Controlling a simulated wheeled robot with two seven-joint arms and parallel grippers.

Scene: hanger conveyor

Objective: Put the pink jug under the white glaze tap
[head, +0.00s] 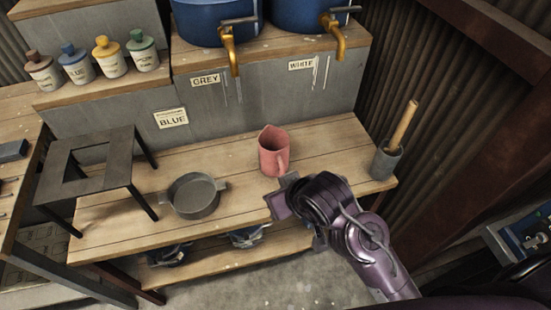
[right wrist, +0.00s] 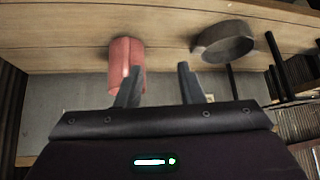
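The pink jug (head: 270,152) stands upright on the wooden bench, its handle facing the front right. The white glaze tap (head: 335,38) is a brass spout above and to the right of the jug, over a "WHITE" label (head: 302,64). My right gripper (head: 283,200) is at the bench's front edge, just in front of the jug. In the right wrist view, the fingers of my right gripper (right wrist: 159,84) are apart with nothing between them. One finger overlaps the jug (right wrist: 125,62) there; I cannot tell if it touches. My left gripper is not in view.
A grey pan (head: 194,200) sits left of the jug, beside a dark metal stand (head: 88,165). A grey pot with a wooden stick (head: 386,160) stands at the bench's right end. The grey glaze tap (head: 231,50) is left of the white one. Bench below the white tap is clear.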

